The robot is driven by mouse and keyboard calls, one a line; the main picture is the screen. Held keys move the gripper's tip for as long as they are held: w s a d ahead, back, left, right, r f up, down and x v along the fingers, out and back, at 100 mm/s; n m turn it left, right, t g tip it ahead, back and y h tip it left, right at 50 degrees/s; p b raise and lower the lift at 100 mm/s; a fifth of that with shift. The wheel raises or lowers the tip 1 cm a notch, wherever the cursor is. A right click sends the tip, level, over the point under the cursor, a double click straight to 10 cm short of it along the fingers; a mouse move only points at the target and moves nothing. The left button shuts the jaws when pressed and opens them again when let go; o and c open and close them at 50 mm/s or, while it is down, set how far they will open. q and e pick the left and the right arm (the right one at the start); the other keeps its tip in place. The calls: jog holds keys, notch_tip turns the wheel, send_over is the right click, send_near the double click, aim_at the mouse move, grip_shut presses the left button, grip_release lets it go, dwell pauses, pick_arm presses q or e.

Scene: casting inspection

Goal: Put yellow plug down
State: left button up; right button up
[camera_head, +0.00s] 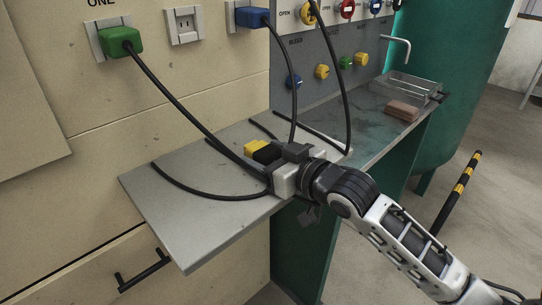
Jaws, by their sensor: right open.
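The yellow plug (256,147) shows at the middle of the grey shelf (200,232), just beyond my right gripper. My right gripper (277,154) is open over the shelf, with its dark fingers close beside the plug. The fingers and gripper body hide part of the plug, so I cannot tell whether they touch it or how it rests on the shelf. My left gripper is not in view.
A green plug (121,41) and a blue plug (253,18) sit at wall sockets, their black cables hanging to the shelf. An empty socket (184,25) is between them. A brown block (402,111) and a metal tray (408,88) stand at the shelf's right end. The shelf's front left is clear.

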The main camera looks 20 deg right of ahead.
jog(key=shift+r, duration=0.2)
jog(key=v, duration=1.2)
jog(key=shift+b, duration=0.35)
jog(key=shift+f, duration=0.1)
